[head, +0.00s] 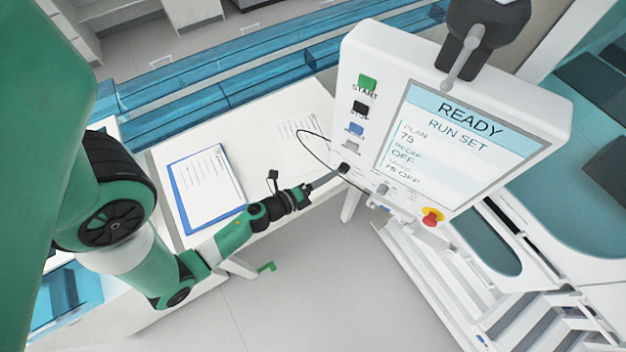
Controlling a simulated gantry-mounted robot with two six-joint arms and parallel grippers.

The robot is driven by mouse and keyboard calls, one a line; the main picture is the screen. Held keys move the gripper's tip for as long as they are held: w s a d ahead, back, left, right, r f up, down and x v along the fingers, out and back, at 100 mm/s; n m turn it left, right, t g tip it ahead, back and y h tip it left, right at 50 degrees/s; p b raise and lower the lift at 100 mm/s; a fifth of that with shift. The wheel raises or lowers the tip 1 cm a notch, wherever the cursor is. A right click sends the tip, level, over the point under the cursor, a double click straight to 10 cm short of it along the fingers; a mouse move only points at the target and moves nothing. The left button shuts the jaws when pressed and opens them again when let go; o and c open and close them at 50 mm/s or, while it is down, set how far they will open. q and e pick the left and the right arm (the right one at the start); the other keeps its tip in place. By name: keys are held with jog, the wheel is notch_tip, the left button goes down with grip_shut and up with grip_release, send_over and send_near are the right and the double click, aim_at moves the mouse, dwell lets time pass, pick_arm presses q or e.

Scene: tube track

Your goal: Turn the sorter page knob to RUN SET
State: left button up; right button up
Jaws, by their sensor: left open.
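The white sorter panel (365,75) stands tilted at upper right. Its screen (447,140) reads READY, with RUN SET below it, then PLAN 75 and smaller lines with OFF. A dark knob (344,168) sits at the panel's lower left edge, and smaller grey knobs (382,189) lie to its right. Their labels are too small to read. My left gripper (331,179) is open, with its fingertips close beside the dark knob. I cannot tell whether they touch it or straddle it. My right gripper is not in view.
A red stop button (432,217) on yellow is at the panel's lower right. START (367,83) and other buttons line its left side. A white table (268,112) with a blue clipboard (205,185) lies behind my left arm. A thin black cable loops by the gripper.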

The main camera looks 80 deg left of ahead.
pick_arm(q)
jog(key=v, duration=0.7)
jog(key=shift+w, duration=0.1)
